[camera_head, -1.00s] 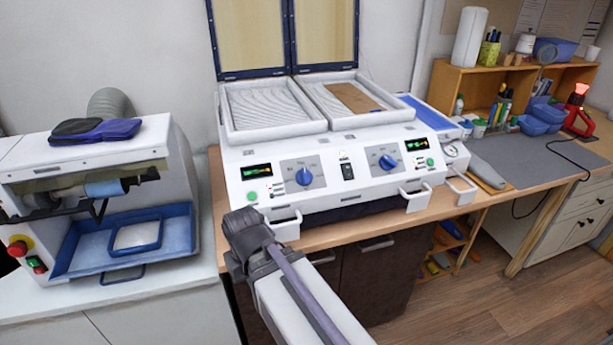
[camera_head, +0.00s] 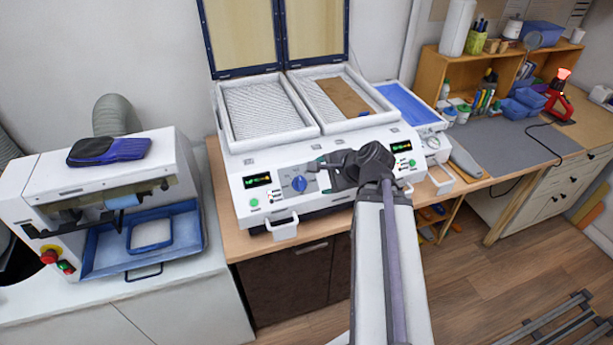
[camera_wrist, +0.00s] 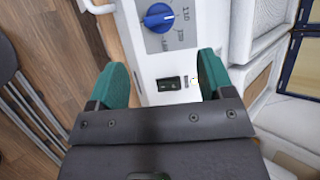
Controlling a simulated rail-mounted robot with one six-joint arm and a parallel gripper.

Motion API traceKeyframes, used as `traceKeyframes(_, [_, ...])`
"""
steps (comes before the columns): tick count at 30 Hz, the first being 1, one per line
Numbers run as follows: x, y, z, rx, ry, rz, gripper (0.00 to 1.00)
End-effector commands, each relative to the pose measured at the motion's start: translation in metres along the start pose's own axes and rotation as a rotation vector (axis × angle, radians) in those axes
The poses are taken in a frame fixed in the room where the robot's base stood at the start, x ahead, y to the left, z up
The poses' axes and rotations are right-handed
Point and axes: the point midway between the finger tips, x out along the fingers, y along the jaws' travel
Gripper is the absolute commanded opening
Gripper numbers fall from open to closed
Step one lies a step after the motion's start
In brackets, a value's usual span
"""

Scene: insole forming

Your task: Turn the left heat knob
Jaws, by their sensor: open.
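The left heat knob (camera_head: 299,184) is a blue dial on a grey plate on the white machine's front panel. It also shows in the wrist view (camera_wrist: 158,17) at the top, beyond the fingertips. My gripper (camera_head: 322,175) is in front of the panel, right of the left knob and apart from it. Its green fingers (camera_wrist: 162,76) are spread with nothing between them; a black rocker switch (camera_wrist: 168,84) shows through the gap. In the head view my gripper and wrist hide the right knob.
The white machine (camera_head: 240,160) has two trays and raised lids. Its left front handle (camera_head: 283,226) sticks out below the panel. A grinder-like machine (camera_head: 100,180) stands at the left. A grey mat (camera_head: 500,145) lies at the right.

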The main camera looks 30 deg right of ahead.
Motion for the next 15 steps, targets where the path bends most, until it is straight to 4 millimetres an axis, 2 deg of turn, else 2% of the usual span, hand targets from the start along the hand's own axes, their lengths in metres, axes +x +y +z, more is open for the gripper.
traceKeyframes(5, [0.016,0.003,-0.001,-0.006,-0.001,0.003,0.74])
traceKeyframes(15, [0.094,0.005,-0.002,-0.008,-0.002,0.004,0.74])
